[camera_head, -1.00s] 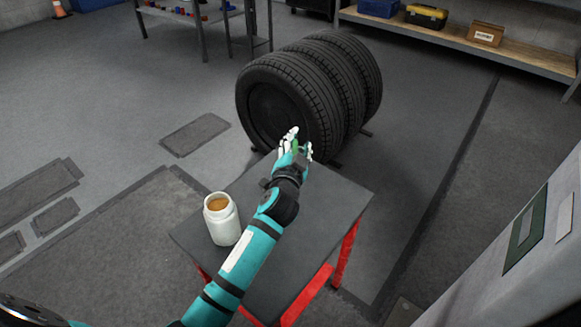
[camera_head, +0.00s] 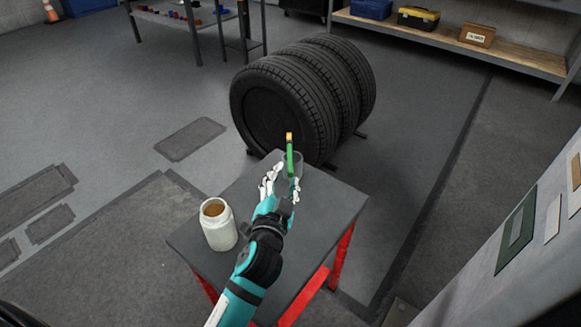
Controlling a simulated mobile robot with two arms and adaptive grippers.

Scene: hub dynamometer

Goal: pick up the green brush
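The green brush (camera_head: 290,158) stands upright near the far edge of a small grey-topped table, with an orange-yellow tip at its top. Its lower part sits in a see-through grey cup (camera_head: 298,171). My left gripper (camera_head: 282,186) is on the near side of the cup, with its white fingers spread apart. The brush and cup show just beyond the fingers. I cannot tell whether a finger touches the cup. My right gripper is not in view.
A white jar (camera_head: 219,230) with brown contents stands at the left of the table (camera_head: 322,205), beside my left arm. Three black tyres (camera_head: 300,95) stand behind the table. A shelf with boxes is at the back right.

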